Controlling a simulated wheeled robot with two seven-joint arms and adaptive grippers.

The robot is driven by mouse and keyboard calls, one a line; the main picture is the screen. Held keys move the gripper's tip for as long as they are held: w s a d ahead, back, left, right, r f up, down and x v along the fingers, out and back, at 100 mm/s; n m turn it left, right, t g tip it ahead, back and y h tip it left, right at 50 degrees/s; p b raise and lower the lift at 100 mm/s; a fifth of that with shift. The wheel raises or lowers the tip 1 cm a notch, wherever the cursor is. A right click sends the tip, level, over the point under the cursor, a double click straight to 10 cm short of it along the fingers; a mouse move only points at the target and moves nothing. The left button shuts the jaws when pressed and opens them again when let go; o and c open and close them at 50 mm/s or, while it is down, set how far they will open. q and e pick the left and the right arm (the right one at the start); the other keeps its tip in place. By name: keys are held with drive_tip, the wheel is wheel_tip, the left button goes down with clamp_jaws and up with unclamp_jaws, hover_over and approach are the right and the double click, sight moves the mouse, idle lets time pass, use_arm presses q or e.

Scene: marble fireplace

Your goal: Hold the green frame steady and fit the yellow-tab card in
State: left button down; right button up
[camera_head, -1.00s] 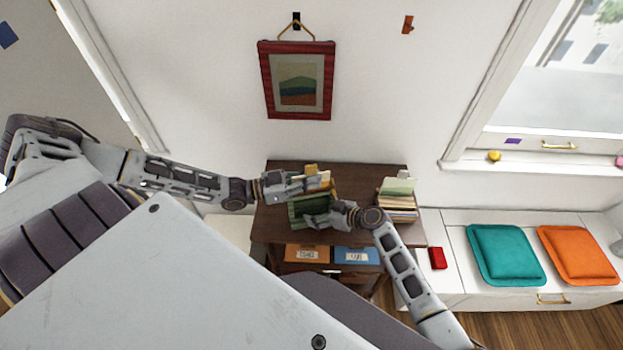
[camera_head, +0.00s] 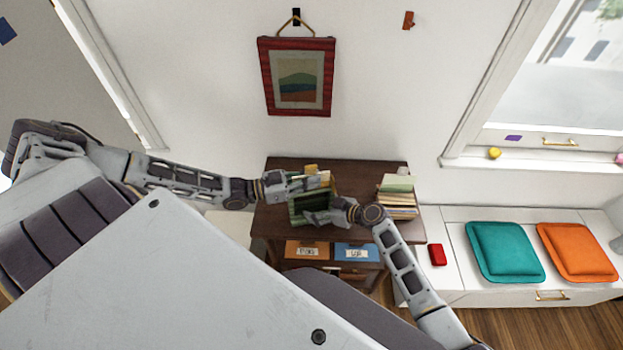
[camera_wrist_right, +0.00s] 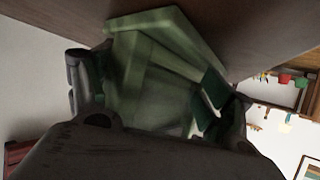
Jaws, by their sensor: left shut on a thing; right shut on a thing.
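The green frame (camera_head: 297,211) stands on the dark wooden desk in the head view, and its open inside looks dark. My right gripper (camera_head: 318,216) is shut on the frame's near right side. In the right wrist view the frame (camera_wrist_right: 160,75) fills the space between the two fingers, against the brown desk surface. My left gripper (camera_head: 312,184) is just above and behind the frame, shut on a pale card (camera_head: 325,177). A yellow tab (camera_head: 311,169) shows just behind this gripper. The fingers hide much of the card, and I cannot tell whether it touches the frame.
A stack of books (camera_head: 397,205) stands on the desk's (camera_head: 275,170) right side. Orange (camera_head: 306,251) and blue (camera_head: 356,253) labelled bins sit below the desktop. A white bench with teal (camera_head: 504,252) and orange (camera_head: 577,252) cushions and a red box (camera_head: 437,255) is at right.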

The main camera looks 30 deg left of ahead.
use_arm(q)
drive_tip(key=shift+f, duration=0.85)
use_arm(e)
drive_tip(key=shift+s+d+f, duration=0.15)
drive_tip(key=shift+d+f, duration=0.05)
drive_tip(key=shift+f, duration=0.25)
use_arm(q)
drive_tip(key=c, duration=1.5)
unclamp_jaws()
drive_tip(key=shift+c, duration=0.2)
drive_tip(key=shift+s, duration=0.1)
drive_tip(key=v, duration=1.1)
drive_tip(key=shift+s+a, duration=0.2)
drive_tip(key=shift+s, duration=0.15)
use_arm(e)
drive_tip(key=o, duration=0.7)
use_arm(q)
drive_tip(key=shift+a, duration=0.1)
use_arm(e)
drive_tip(key=shift+o, duration=0.2)
drive_tip(key=shift+a, duration=0.1)
drive_tip(key=shift+r, duration=0.2)
drive_tip(key=shift+w, duration=0.2)
